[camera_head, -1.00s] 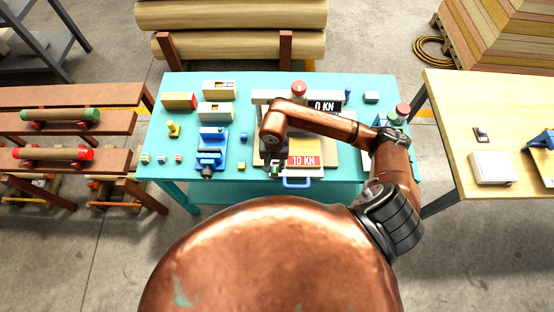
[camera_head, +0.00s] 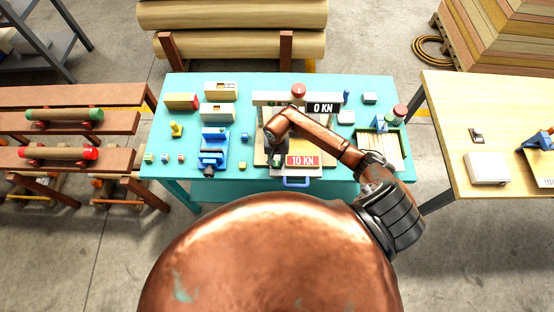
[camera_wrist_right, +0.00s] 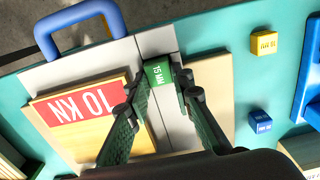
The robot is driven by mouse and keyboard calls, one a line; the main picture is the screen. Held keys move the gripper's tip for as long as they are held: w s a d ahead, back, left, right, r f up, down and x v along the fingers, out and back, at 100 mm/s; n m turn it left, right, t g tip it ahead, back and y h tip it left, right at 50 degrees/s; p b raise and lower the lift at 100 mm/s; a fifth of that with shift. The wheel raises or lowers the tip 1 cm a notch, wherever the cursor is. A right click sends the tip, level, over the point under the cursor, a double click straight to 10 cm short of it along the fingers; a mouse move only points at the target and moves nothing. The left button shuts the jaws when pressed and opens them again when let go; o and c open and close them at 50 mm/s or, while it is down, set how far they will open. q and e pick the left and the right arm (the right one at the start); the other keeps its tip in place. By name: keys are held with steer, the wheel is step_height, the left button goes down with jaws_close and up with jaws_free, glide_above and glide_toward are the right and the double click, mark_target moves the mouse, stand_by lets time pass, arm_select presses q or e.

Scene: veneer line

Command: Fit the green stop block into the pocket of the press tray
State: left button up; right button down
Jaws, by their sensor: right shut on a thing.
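My right gripper (camera_head: 277,155) reaches down over the front left part of the press. In the right wrist view its fingers (camera_wrist_right: 161,80) are closed on the green stop block (camera_wrist_right: 157,72), marked "15 MM". The block is over the grey press tray (camera_wrist_right: 98,62), near a narrow grey channel (camera_wrist_right: 158,125) beside the wooden "10 KN" panel (camera_wrist_right: 88,108). I cannot tell whether the block touches the tray or sits in its pocket. The tray's blue handle (camera_head: 296,183) sticks out at the front table edge. My left gripper is not in view.
Yellow (camera_wrist_right: 264,41) and blue (camera_wrist_right: 260,121) marked blocks lie on the teal table (camera_head: 260,84) beside the press. A blue vise (camera_head: 213,150) stands left of it. A wood-filled tray (camera_head: 384,150) is at the right. My arm crosses the press.

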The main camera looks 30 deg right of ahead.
mark_target(277, 162)
steer(key=shift+f, duration=0.15)
steer(key=c, duration=2)
jaws_free()
steer(key=shift+r, duration=0.2)
step_height(277, 162, up, 12)
steer(key=b, duration=0.3)
steer(key=shift+d, duration=0.1)
